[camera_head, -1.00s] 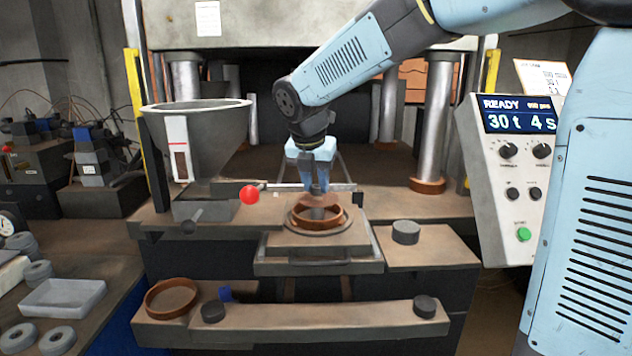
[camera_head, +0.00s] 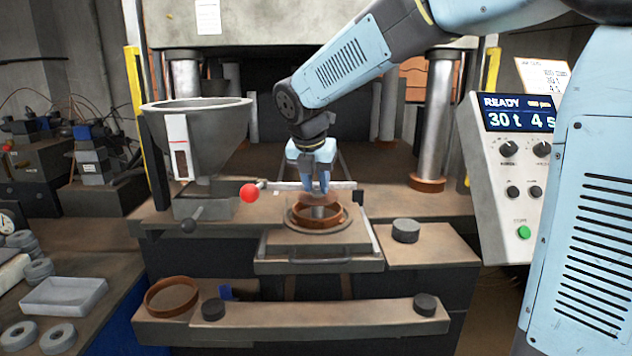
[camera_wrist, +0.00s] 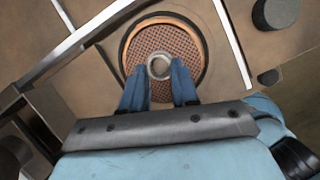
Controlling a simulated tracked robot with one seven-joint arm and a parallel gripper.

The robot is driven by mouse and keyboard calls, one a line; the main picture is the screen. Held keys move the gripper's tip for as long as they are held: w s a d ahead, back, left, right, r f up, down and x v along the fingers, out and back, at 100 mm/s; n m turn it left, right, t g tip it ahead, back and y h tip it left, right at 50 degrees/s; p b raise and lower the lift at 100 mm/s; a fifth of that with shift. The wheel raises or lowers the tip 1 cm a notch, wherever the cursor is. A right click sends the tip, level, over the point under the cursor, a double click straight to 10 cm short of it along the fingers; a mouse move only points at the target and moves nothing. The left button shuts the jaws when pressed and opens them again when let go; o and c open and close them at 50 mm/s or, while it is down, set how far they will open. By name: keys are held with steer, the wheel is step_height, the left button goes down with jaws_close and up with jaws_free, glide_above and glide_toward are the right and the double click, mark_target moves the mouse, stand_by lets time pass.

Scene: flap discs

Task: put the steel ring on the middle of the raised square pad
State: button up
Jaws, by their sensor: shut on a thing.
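A small grey steel ring (camera_wrist: 159,66) sits between my fingertips in the wrist view. My gripper (camera_head: 320,190) is shut on it, above the middle of a round copper-coloured mould ring (camera_head: 338,213). A brown mesh disc (camera_wrist: 135,52) lies inside the mould ring, below the steel ring in the wrist view. The mould ring stands on a raised square pad (camera_head: 277,241) at the press front; the pad's bare surface also shows in the wrist view (camera_wrist: 222,68). In the head view my fingers hide the steel ring, and whether it touches the mesh is unclear.
A hopper (camera_head: 213,130) and a red-knobbed lever (camera_head: 249,194) are left of my gripper. A black cylinder (camera_head: 405,231) stands on the right ledge. A second copper ring (camera_head: 171,297) lies on the lower ledge. A control panel (camera_head: 512,175) is at right.

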steer(key=shift+f, duration=0.3)
stand_by(0.5)
steer(key=o, duration=1.1)
steer(key=v, duration=1.3)
steer(key=s+d+f+m, duration=0.3)
steer(key=s+d+m, duration=0.3)
steer(key=m, duration=0.4)
steer(key=s+d+f+m+t+y, duration=0.1)
steer(key=s+d+f+m, duration=0.3)
steer(key=s+d+m, duration=0.3)
steer(key=s+d+f+m, duration=0.4)
steer(key=s+d+m, duration=0.2)
steer(key=m, duration=0.8)
steer(key=shift+s+d+f+m+y, duration=0.15)
steer(key=shift+s+d+m, duration=0.05)
steer(key=shift+d, duration=0.3)
steer(key=shift+s+d+f+m+y, duration=0.1)
steer(key=shift+s+d+m+y, duration=0.1)
steer(key=shift+d, duration=0.3)
